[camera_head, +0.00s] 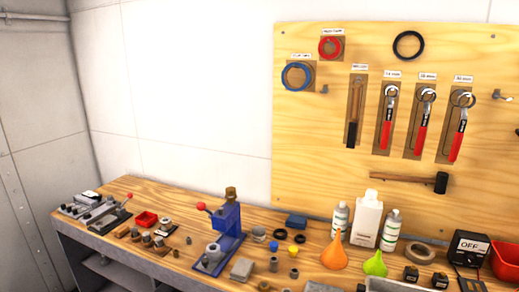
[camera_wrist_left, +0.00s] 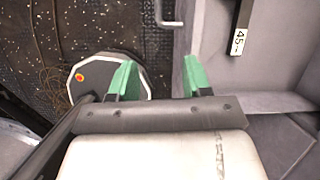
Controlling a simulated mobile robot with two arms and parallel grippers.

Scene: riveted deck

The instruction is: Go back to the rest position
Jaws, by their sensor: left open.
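My left gripper (camera_wrist_left: 158,82) shows in the left wrist view with its two green fingers apart and nothing between them. It hangs over a dark textured floor and grey panels, clear of the workbench. Neither gripper shows in the head view, and my right gripper is in no frame. The head view shows the wooden workbench (camera_head: 132,187) with the pegboard (camera_head: 330,180) on the wall behind it.
A blue press (camera_head: 226,232), bottles (camera_head: 367,220), an orange funnel (camera_head: 335,252) and a green funnel (camera_head: 375,264) stand on the bench. Wrenches (camera_head: 424,115) and a hammer (camera_head: 410,179) hang on the board.

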